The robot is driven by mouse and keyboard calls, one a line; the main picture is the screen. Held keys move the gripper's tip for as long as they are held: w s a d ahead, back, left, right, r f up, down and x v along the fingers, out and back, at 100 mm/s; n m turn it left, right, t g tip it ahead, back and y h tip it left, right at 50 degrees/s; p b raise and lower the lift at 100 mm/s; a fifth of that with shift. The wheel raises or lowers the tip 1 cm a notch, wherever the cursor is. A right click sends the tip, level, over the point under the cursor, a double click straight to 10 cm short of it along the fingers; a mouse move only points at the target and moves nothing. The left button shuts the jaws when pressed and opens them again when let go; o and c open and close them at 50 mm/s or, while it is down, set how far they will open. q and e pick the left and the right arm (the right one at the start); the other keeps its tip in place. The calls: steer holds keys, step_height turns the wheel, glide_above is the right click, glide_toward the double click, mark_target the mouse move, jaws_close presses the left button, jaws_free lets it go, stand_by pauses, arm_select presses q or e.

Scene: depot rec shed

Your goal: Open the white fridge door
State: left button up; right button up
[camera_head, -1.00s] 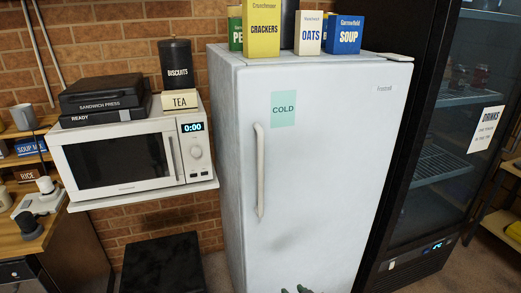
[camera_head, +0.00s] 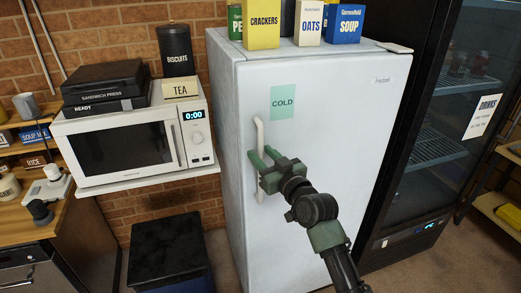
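The white fridge (camera_head: 345,110) stands in the middle of the head view with its door shut. A long pale vertical handle (camera_head: 259,133) is on the left side of the door, below a green COLD note (camera_head: 283,102). My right gripper (camera_head: 260,165) is at the middle of the handle, with its dark green fingers spread apart about it. The fingers look open; I cannot tell whether they touch the handle. The gripper hides part of the handle, and its lower end shows below. My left gripper is not in view.
Food boxes, such as the yellow CRACKERS box (camera_head: 262,24), stand on the fridge top. A microwave (camera_head: 130,145) on a shelf is to the left, above a dark bin (camera_head: 170,255). A black drinks cooler (camera_head: 430,130) stands close on the right.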

steer(key=shift+w+a, duration=0.25)
steer(key=shift+w, duration=0.3)
jaws_close()
stand_by(1.1)
